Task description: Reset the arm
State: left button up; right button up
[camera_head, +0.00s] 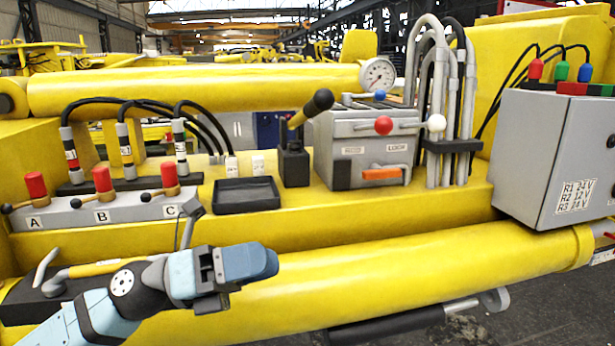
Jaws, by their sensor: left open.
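My left arm comes in from the lower left. My left gripper (258,264) hangs in front of the lower yellow cylinder (400,265), below the black tray (247,194). Its blue-grey fingers point right and nothing shows between them; one finger largely hides the other. It looks apart from the lever block marked A, B, C (120,211), which is above and to its left. My forearm partly covers a black block with a grey handle and a yellow bar (92,269) at the lower left. My right gripper is not in view.
A pressure gauge (378,75) sits above. A grey cabinet (545,160) is at the right. The space right of my gripper, before the cylinder, is free.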

pick_arm(q)
jog(key=w+a+f+n+t+y, duration=0.1)
jog(key=a+f+n+t+y, duration=0.35)
jog(key=n, duration=0.55)
jog(key=w+a+f+n+t+y, duration=0.25)
jog(key=n+t+y, duration=0.25)
jog(key=n+t, duration=0.4)
jog(key=w+a+f+n+t+y, duration=0.1)
jog(key=a+f+n+t+y, duration=0.3)
jog(key=n, duration=0.7)
jog(key=s+a+f+n+g+y, duration=0.2)
jog(key=f+n+y, duration=0.1)
jog(key=f+n, duration=0.15)
jog(key=s+a+f+n+g+y, duration=0.1)
jog(key=s+a+f+n+y, duration=0.15)
jog(key=f, duration=0.25)
jog(key=s+a+f+n+g+y, duration=0.1)
jog(key=s+a+f+n+g, duration=0.15)
jog(key=s+f+g, duration=0.5)
jog(key=s+a+f+n+g+y, duration=0.1)
jog(key=s+a+f+n+g, duration=0.3)
jog(key=s+f, duration=0.7)
jog(key=w+d+f+m+t+h+p, duration=0.2)
jog(key=w+d+f+t+h+p, duration=0.1)
jog(key=d, duration=0.5)
notch_tip(320, 180, down, 3)
jog(key=w+t+p, duration=0.1)
jog(key=t+p, duration=0.1)
jog(key=t, duration=0.1)
jog(key=shift+d, duration=0.4)
